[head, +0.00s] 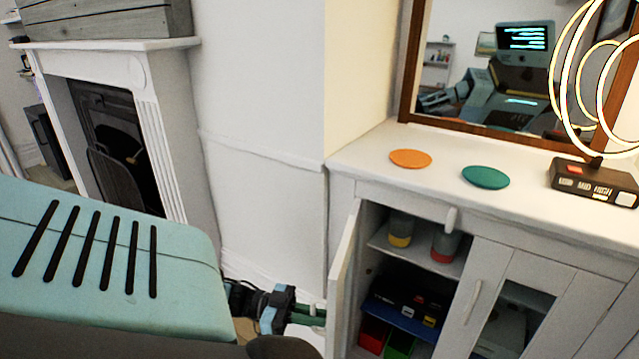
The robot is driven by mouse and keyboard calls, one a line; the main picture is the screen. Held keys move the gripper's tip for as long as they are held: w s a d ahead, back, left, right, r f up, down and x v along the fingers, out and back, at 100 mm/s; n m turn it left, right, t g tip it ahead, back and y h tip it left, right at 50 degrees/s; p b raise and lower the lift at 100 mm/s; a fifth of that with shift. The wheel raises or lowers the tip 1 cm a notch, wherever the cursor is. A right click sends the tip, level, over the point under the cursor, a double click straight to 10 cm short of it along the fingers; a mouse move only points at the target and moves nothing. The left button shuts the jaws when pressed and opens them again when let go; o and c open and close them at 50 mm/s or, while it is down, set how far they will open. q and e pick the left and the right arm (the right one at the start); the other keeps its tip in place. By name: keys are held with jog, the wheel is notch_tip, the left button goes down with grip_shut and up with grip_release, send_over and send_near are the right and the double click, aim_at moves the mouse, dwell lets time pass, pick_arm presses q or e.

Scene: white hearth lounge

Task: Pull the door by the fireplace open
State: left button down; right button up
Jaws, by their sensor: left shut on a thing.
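The cabinet door by the fireplace (343,275) stands swung out from the left end of the white cabinet, seen nearly edge-on. My left gripper (314,315) is at the outer face of this door, low in the head view, shut on the door's handle; the handle is mostly hidden by the fingers. The compartment behind the door is exposed. The fireplace (160,140) is at the left. My right gripper is not in view.
Inside the cabinet, two cups (446,245) stand on the upper shelf, with boxes and red and green bins below. On the cabinet top (365,150) are an orange disc (410,158), a green disc (485,177) and a ring lamp (590,183). A mirror (485,65) stands behind.

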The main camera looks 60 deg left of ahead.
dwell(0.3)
pick_arm(q)
jog(key=c, duration=1.6)
grip_release()
jog(key=shift+o, duration=0.2)
jog(key=v, duration=0.8)
jog(key=shift+p, duration=0.45)
jog(key=shift+d, duration=0.1)
